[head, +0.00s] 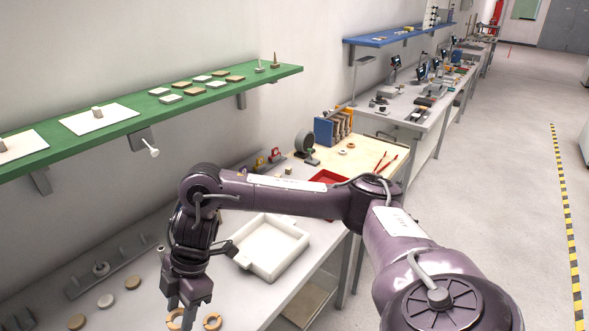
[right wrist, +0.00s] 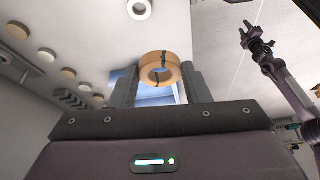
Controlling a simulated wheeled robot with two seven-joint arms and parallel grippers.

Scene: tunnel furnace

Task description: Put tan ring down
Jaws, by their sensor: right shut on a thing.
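A tan ring (right wrist: 148,69) with dark marks across it sits between the fingers of my right gripper (right wrist: 160,85) in the right wrist view. In the head view my right gripper (head: 184,308) points down over the near part of the grey bench, shut on the ring (head: 174,320), which is partly hidden by a finger and cut by the picture's lower edge. The gap between ring and bench is not clear. Another ring (head: 212,322) lies just right of the gripper. My left gripper (right wrist: 257,43) shows small in the right wrist view, and its opening is unclear.
A white square tray (head: 272,248) stands right of the gripper on the bench. Several tan and pale discs (head: 105,301) lie to the left, near a grey rack (head: 112,266). A red tray (head: 328,177) is behind my arm. A green shelf (head: 150,112) overhangs the bench along the wall.

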